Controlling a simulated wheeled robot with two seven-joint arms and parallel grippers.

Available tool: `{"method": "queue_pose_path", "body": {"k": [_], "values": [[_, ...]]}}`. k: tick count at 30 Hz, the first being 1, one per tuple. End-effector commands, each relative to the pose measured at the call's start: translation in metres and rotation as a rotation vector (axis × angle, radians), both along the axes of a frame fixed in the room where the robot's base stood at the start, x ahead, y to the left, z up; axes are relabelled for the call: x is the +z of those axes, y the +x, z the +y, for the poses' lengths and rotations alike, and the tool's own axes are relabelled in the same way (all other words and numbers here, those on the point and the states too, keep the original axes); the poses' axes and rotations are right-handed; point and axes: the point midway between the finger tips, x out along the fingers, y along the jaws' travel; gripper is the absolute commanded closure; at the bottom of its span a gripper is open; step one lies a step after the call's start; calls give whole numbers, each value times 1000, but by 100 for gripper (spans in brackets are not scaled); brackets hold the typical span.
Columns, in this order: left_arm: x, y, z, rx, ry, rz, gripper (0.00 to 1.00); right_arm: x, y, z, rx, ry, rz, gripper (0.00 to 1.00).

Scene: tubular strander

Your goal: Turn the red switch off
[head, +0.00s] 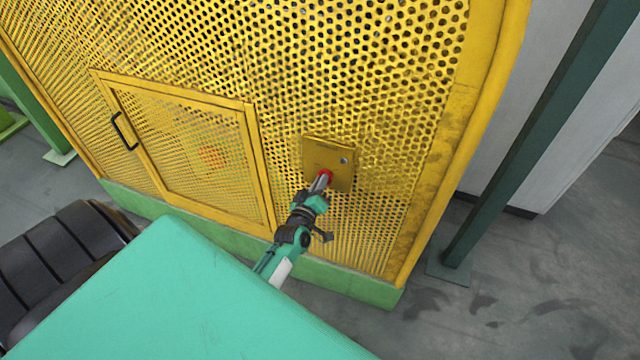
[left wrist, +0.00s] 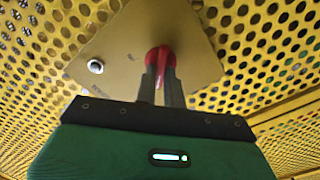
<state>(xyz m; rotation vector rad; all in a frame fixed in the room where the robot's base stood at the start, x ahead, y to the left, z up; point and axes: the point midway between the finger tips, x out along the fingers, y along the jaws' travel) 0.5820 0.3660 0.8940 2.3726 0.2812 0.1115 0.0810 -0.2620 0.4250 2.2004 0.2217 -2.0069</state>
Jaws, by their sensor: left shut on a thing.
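The red switch (head: 326,174) sits on a yellow plate (head: 318,155) fixed to the perforated yellow guard. My left gripper (head: 321,183) reaches up to it from below and is shut on the switch. In the left wrist view, the red switch (left wrist: 160,58) shows between and above the two grey fingers (left wrist: 161,75), which hide part of it. The plate (left wrist: 120,55) fills the area behind. I cannot tell from these views which position the switch is in. My right gripper is not in view.
A silver round button or lock (head: 344,161) is on the same plate. A framed mesh door (head: 190,150) with a black handle (head: 124,131) is to the left.

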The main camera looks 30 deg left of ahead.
Motion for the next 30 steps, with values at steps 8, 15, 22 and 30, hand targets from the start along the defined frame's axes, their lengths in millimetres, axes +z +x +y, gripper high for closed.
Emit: {"method": "queue_pose_path", "body": {"k": [8, 15, 22, 30], "values": [[-1, -1, 0, 0, -43, -9, 100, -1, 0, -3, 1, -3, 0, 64], [-1, -1, 0, 0, -46, -10, 100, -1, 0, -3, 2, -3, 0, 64], [-1, -1, 0, 0, -46, -10, 70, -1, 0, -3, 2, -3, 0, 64], [-1, 0, 0, -1, -45, -10, 68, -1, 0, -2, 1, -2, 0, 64]]}}
